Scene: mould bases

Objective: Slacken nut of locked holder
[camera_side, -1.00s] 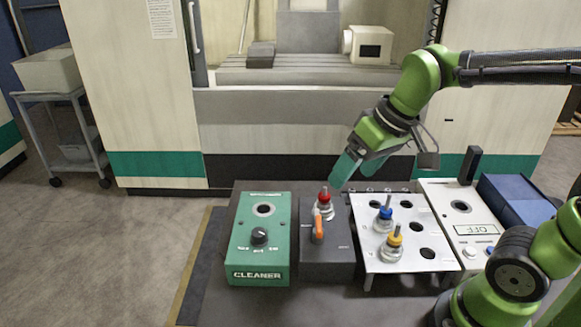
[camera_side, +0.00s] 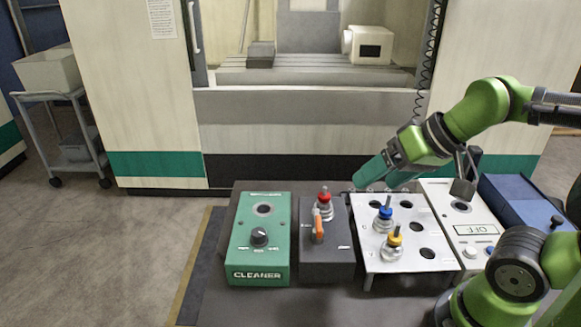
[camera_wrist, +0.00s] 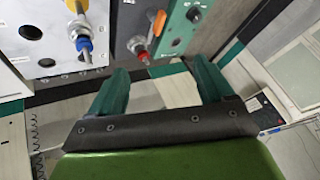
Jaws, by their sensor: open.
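A red-topped holder (camera_side: 325,203) stands upright in the dark grey block (camera_side: 327,262), just behind an orange lever (camera_side: 317,226) on the block's top. In the wrist view the red-topped holder (camera_wrist: 140,50) and the orange lever (camera_wrist: 158,22) show beyond the fingertips. My gripper (camera_side: 376,183), with teal fingers, is open and empty, behind and to the right of the red-topped holder, apart from it. In the wrist view my gripper (camera_wrist: 160,70) has its two fingers wide apart with nothing between them. I cannot tell how tight the nut is.
A white holed plate (camera_side: 375,258) carries a blue-topped holder (camera_side: 384,214) and a yellow-topped holder (camera_side: 393,243). A green cleaner box (camera_side: 262,220) stands left, a white box with a display (camera_side: 455,215) and a blue box (camera_side: 515,200) right. The machine (camera_side: 300,105) stands behind.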

